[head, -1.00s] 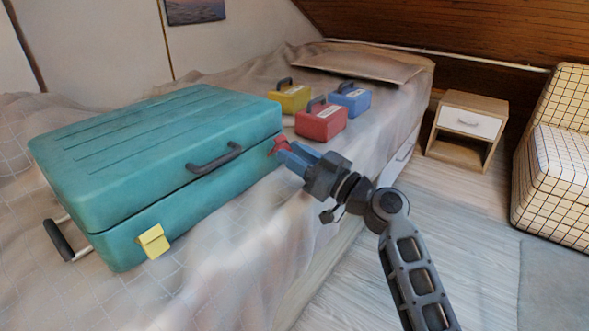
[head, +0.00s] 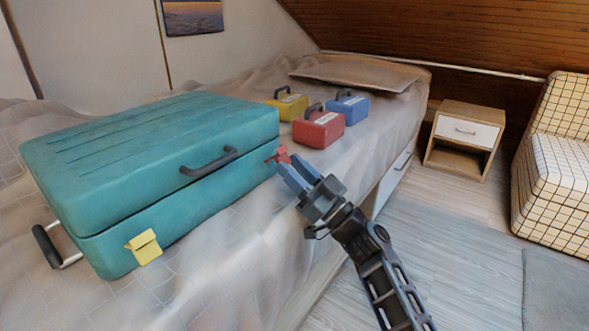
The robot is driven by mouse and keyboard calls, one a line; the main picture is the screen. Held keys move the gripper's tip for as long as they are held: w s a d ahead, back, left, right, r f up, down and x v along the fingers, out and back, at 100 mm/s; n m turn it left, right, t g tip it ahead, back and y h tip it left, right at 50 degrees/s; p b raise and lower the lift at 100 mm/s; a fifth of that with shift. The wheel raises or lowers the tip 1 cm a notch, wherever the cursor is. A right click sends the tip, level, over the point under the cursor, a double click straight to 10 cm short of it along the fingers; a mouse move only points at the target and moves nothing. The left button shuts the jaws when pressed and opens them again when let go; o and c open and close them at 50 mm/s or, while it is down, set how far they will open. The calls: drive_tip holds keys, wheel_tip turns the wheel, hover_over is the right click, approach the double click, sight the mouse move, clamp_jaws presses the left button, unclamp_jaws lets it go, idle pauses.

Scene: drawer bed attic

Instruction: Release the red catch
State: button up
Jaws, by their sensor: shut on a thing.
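The teal suitcase (head: 120,170) lies closed on the bed, its dark handle (head: 209,163) on the front side. The red catch (head: 281,154) is at the suitcase's right front corner, partly hidden by my fingers. My gripper (head: 288,163) is shut on the red catch, reaching in from the lower right. The catch looks tilted out from the suitcase. A yellow catch (head: 145,247) is on the suitcase's front at the left end and stands a little out from its side.
Small yellow (head: 289,107), red (head: 319,130) and blue (head: 348,109) cases stand on the bed behind my gripper. A pillow (head: 355,73) lies beyond them. A nightstand (head: 463,140) and a checked chair (head: 552,165) stand at the right.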

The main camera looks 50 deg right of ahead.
drive_tip(key=o, duration=1.1)
drive_tip(key=shift+c, duration=0.2)
drive_tip(key=v, duration=0.7)
drive_tip(key=shift+s+f, duration=0.2)
drive_tip(key=shift+s, duration=0.15)
